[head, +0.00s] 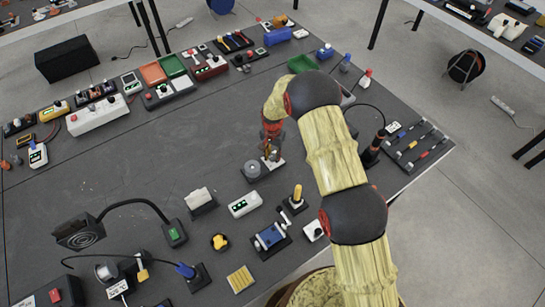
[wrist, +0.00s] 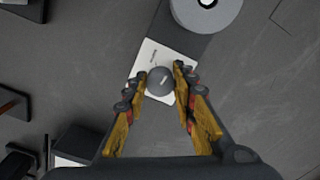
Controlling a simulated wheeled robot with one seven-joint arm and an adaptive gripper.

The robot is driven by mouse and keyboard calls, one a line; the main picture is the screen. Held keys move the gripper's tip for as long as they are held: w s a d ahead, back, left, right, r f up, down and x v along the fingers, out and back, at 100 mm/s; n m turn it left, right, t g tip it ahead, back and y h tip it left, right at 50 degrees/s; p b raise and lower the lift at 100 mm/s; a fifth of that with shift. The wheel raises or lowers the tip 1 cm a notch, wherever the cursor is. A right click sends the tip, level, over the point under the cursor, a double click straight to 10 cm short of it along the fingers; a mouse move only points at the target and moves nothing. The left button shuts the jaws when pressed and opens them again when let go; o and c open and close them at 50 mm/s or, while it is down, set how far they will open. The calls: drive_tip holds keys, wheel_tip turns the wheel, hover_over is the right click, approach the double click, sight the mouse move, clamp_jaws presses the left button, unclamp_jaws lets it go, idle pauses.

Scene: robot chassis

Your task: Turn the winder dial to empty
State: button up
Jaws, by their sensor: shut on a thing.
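The winder (head: 252,170) stands near the middle of the table, a dark base with a grey spool at one end. In the wrist view its spool (wrist: 207,10) shows at the top, with a white label plate (wrist: 150,55) below it. The winder dial (wrist: 160,84) is a small round dark grey knob on that plate, with a faint light mark. My gripper (wrist: 161,76) is shut on the dial, one yellow finger on each side. In the head view my gripper (head: 271,146) reaches down over the winder and hides the dial. The plate's lettering is too small to read.
A white box with a green display (head: 244,205) and a tissue-like white block (head: 199,199) stand in front of the winder. A soldering-iron-like tool (head: 373,150) and a tray of screwdrivers (head: 415,144) are at right. The table left of the winder is clear.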

sight(273, 156)
drive_tip(key=n+b, duration=0.2)
drive_tip(key=n, duration=0.2)
drive_tip(key=shift+n, duration=0.3)
drive_tip(key=n+b, duration=0.1)
drive_tip(key=n, duration=0.4)
drive_tip(key=shift+d, duration=0.1)
drive_tip(key=shift+r, duration=0.1)
drive_tip(key=o, duration=1.2)
drive_tip(key=shift+c, duration=0.2)
wheel_tip(273, 156, up, 12)
idle(0.4)
